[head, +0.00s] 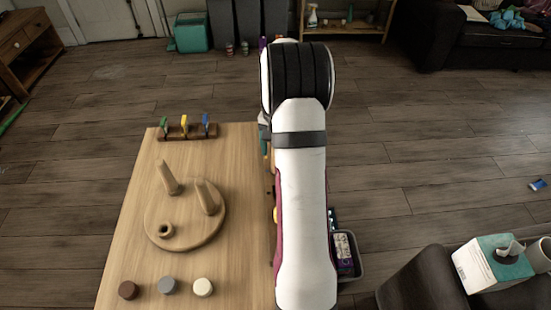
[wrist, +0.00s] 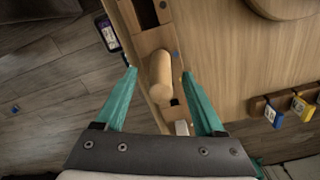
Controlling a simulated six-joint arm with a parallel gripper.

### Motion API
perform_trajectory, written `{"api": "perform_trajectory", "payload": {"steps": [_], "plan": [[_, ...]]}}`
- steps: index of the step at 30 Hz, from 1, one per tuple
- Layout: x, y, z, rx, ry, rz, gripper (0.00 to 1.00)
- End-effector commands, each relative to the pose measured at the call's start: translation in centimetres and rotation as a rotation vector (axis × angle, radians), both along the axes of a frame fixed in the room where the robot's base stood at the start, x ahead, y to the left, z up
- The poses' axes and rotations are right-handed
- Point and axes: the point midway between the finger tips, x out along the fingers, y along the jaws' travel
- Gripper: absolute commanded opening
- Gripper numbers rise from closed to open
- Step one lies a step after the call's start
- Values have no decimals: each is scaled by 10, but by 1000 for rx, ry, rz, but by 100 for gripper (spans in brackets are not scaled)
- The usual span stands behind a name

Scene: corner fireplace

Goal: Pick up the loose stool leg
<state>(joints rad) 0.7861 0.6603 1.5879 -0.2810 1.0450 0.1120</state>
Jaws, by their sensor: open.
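The loose stool leg (wrist: 160,76) is a short pale wooden peg in a wooden holder (wrist: 150,42) along the table's edge, in the wrist view. My gripper (wrist: 159,70) has two teal fingers spread wide, one on each side of the leg in the picture. The fingers look apart from it; the height gap is hard to tell. In the head view the loose leg is hidden behind my arm. The round stool seat (head: 192,237) lies on the table with two legs (head: 167,178) standing in it and one empty socket (head: 166,230).
The wooden table (head: 235,160) also bears a rack of coloured clips (head: 185,130) at its far edge and three round pucks (head: 168,286) at the near edge. A grey bin (head: 346,255) stands right of my arm. A tissue box (head: 492,263) is at the lower right.

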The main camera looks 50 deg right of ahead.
Motion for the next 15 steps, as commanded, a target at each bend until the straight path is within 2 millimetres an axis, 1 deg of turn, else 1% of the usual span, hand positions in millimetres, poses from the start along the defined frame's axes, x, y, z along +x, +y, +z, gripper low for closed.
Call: {"api": "perform_trajectory", "payload": {"steps": [1,4,6,11,14,15], "plan": [[0,0,-10,2,2,1,71],[0,0,-23,2,1,-1,71],[1,0,-27,0,0,0,71],[1,0,-26,-1,-1,0,71],[1,0,-26,-1,-1,0,55],[1,0,-26,-1,-1,0,48]]}}
